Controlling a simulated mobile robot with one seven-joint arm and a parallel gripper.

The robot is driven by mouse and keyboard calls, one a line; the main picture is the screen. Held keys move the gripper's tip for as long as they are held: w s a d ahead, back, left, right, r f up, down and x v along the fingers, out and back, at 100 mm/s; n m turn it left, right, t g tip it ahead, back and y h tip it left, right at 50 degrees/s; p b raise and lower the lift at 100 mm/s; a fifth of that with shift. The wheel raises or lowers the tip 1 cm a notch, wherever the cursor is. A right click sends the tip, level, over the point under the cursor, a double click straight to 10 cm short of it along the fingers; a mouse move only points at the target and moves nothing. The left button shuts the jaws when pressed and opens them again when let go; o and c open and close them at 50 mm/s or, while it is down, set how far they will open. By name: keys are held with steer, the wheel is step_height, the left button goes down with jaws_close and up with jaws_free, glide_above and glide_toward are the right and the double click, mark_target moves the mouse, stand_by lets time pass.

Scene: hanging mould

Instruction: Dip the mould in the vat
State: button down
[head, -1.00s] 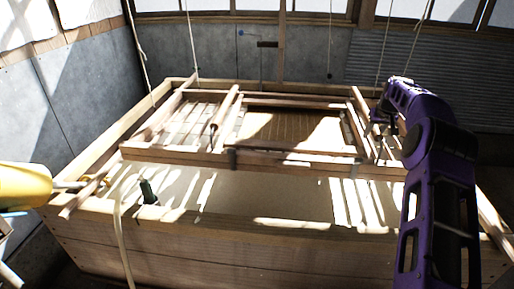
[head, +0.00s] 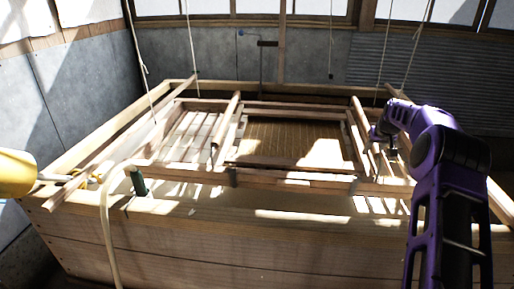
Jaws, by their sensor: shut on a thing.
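The mould (head: 288,140), a wooden frame with a brown slatted screen, hangs over the vat and is tilted, its near edge low by the vat's front part. The vat (head: 200,232) is a large wooden box with pale contents (head: 290,205) showing in front of the mould. My gripper (head: 386,143) is at the mould's right side, shut on its right-hand wooden bar (head: 364,137). The fingertips are small and partly hidden by my purple arm. Whether the mould's near edge touches the pale contents I cannot tell.
Ropes (head: 191,45) hang from above at the vat's back and sides. A hose (head: 106,222) and a dark green handle (head: 138,183) are at the front left. Grey panel walls close off the back.

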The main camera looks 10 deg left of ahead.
steer(key=shift+t, duration=0.3)
step_height(320, 180, down, 12)
steer(key=shift+s+r+b, duration=0.1)
steer(key=shift+b, duration=0.4)
